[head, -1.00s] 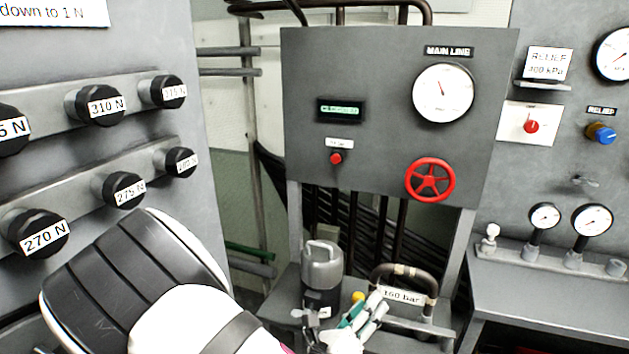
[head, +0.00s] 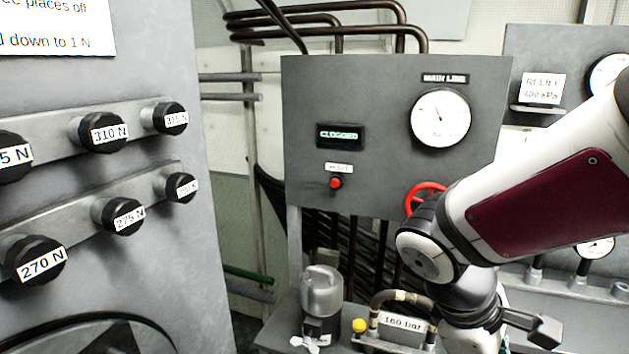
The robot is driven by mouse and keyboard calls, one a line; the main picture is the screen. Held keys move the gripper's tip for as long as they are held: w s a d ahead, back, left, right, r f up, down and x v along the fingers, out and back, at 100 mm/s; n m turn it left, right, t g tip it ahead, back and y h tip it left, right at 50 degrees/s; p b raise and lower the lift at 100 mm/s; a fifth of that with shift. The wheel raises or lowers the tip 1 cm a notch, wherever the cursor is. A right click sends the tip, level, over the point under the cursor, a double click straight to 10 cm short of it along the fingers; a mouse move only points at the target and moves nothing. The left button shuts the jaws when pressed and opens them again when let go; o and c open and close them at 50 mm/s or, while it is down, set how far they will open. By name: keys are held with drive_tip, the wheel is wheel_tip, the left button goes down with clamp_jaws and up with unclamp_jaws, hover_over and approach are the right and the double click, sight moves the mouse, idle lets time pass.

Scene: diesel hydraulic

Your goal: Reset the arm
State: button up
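My arm (head: 545,200) enters the head view from the right edge, with a white and dark-red link running down to a dark joint. From there it bends downward, past a black piece at the lower right, and leaves through the bottom edge. My gripper's fingers do not show, so I cannot see whether they are open or hold anything. The arm covers part of the red handwheel (head: 418,196) and the right-hand panel.
A grey main-line panel (head: 350,90) has a display reading "CLOGGED" (head: 339,135), a red reset button (head: 336,183) and a gauge (head: 440,118). Below are a grey-topped canister (head: 322,292) and a "160 bar" unit (head: 402,322). Labelled knobs (head: 108,132) line the left wall.

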drive_tip(key=s+a+r+m+t+y, duration=0.4)
drive_tip(key=s+r+m+t+y, duration=0.1)
drive_tip(key=r+m, duration=0.3)
drive_tip(key=shift+a+r+m+y, duration=0.2)
drive_tip(key=shift+r+m+y, duration=0.2)
drive_tip(key=shift+m, duration=0.2)
